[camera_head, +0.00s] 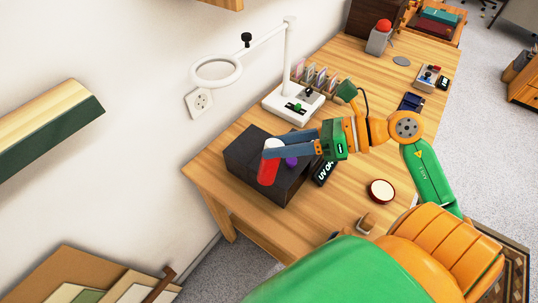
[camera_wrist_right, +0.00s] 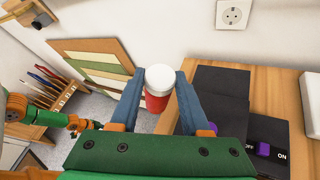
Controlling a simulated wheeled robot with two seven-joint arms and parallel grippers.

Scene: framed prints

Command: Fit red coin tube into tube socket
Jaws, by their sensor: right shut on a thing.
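The red coin tube (camera_head: 268,171) with a white cap is held by my right gripper (camera_head: 270,149) near the left end of the table. In the right wrist view, the two blue-grey fingers (camera_wrist_right: 160,84) close on either side of the tube (camera_wrist_right: 157,103), its white cap toward the camera. In the head view the tube overlaps the near left side of a dark box (camera_head: 246,155); I cannot tell whether it touches the box. I cannot make out the tube socket. My left gripper (camera_wrist_right: 76,125) seems to show small at the left of the right wrist view, its jaws unclear.
A round dish (camera_head: 380,191) and a small wooden stamp (camera_head: 366,223) lie toward the front edge.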

